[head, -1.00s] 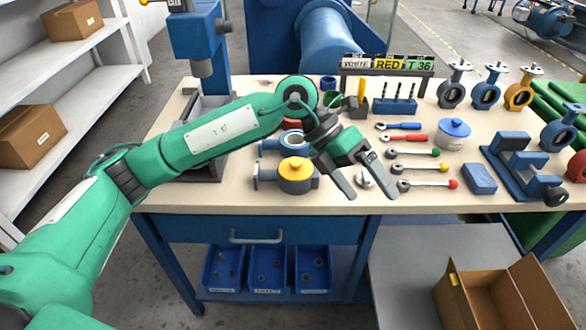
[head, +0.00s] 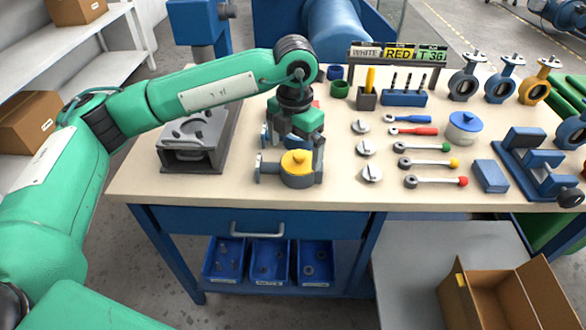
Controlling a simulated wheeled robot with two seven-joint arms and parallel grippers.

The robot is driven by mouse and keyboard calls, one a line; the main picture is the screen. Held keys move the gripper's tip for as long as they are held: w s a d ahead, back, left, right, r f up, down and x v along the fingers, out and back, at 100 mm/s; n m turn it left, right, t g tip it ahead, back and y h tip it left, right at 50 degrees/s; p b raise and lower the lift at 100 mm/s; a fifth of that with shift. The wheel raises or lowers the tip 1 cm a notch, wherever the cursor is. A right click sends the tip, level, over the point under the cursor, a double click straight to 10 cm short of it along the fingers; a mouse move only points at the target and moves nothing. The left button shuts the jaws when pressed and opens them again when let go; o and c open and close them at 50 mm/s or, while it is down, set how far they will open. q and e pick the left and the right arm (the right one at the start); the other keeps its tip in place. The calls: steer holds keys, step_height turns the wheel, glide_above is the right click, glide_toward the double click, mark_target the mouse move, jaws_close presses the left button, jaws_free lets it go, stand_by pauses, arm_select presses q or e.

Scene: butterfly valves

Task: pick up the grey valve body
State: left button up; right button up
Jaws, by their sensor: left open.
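The grey valve body (head: 297,181) sits near the front edge of the workbench, with a round yellow top (head: 297,160) and a flange on its left side. My left gripper (head: 294,153) points down over it, its fingers open and spread apart. One finger shows at the right side of the valve body, close to it. The other is at the upper left, overlapping a blue valve body behind. I cannot tell whether either finger touches the grey one. The blue valve body and a red part farther back are mostly hidden by my gripper. My right gripper is not in view.
A grey machine base (head: 194,150) stands left of the valve bodies. Grey discs (head: 372,173) and levers with coloured knobs (head: 436,181) lie to the right. A tool holder (head: 404,97) and label rack (head: 398,53) stand behind. The bench front has a clear strip.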

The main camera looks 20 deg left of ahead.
mark_target(298, 155)
arm_select(q)
steer(key=shift+w+d+f, duration=0.1)
steer(key=shift+d+f, duration=0.1)
steer(key=shift+f, duration=1.3)
steer(key=shift+w+d+f, duration=0.1)
steer(key=shift+d+f, duration=0.05)
steer(key=shift+f, duration=1.3)
steer(key=shift+r, duration=0.1)
steer(key=c, duration=1.4)
